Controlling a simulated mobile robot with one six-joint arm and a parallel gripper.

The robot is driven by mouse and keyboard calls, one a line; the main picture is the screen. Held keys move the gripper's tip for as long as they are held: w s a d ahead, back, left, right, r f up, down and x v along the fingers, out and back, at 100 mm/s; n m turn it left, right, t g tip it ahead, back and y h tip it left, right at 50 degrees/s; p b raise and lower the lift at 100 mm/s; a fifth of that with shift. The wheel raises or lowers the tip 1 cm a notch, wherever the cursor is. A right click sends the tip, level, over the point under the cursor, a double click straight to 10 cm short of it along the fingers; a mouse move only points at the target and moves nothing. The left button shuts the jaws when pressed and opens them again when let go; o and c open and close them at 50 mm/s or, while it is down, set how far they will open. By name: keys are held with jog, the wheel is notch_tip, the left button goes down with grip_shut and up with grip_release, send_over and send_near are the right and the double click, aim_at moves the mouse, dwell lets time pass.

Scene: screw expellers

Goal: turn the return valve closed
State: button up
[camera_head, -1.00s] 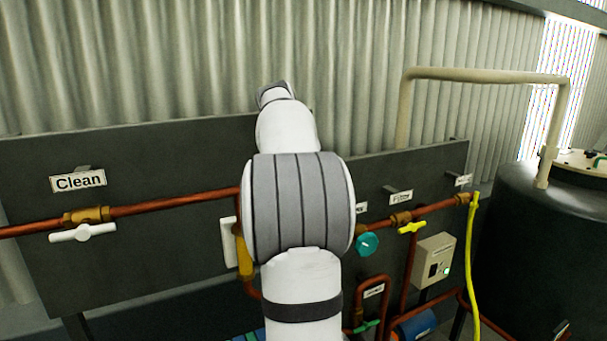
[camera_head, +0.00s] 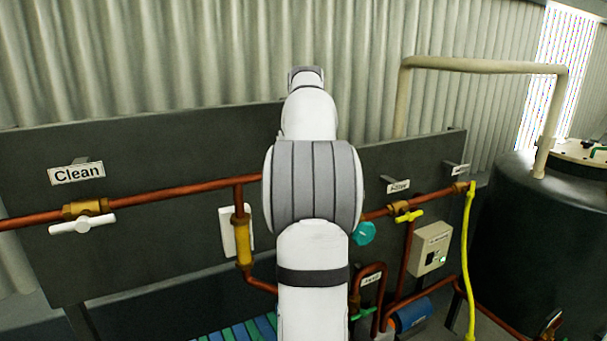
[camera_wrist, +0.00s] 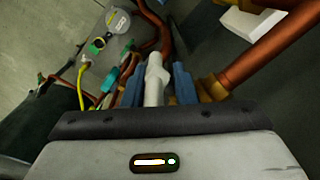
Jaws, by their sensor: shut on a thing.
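In the wrist view, a white valve handle (camera_wrist: 155,80) stands between the two blue fingers of my gripper (camera_wrist: 158,84). The gripper is shut on this handle. A brass valve body (camera_wrist: 215,88) and a copper pipe (camera_wrist: 262,58) lie just right of the fingers. I cannot read a label that names this valve as the return valve. In the head view my own arm hides the gripper and the held handle.
The Clean valve's white handle (camera_head: 82,224) is at left. A teal handle (camera_head: 363,233) and a yellow handle (camera_head: 408,216) are right of my arm. A control box (camera_head: 432,249), yellow hose (camera_head: 468,262) and dark tank (camera_head: 540,240) stand farther right.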

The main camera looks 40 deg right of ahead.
jog(key=shift+d, duration=0.1)
jog(key=o, duration=0.9)
jog(key=shift+s+d, duration=0.1)
jog(key=shift+s, duration=0.05)
notch_tip(320, 180, up, 8)
jog(key=shift+f, duration=0.25)
jog(key=shift+r, duration=0.1)
